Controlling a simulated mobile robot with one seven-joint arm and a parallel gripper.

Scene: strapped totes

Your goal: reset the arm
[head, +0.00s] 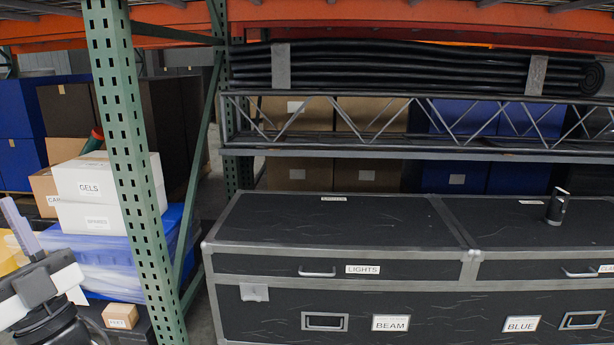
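My gripper (20,228) is at the lower left edge of the head view, on the end of my white and dark arm. It points up, and a greyish finger part shows above the white block. The picture edge cuts off part of it, so I cannot tell whether it is open or shut. I see nothing clearly held in it. It appears in front of the stacked boxes and left of the green rack post (128,150).
White boxes (100,185) sit on a blue wrapped tote (105,262), with a small carton (120,316) below. Black flight cases (345,225) fill the right, with a small dark cylinder (556,207) on top. A metal truss (400,122) lies above them.

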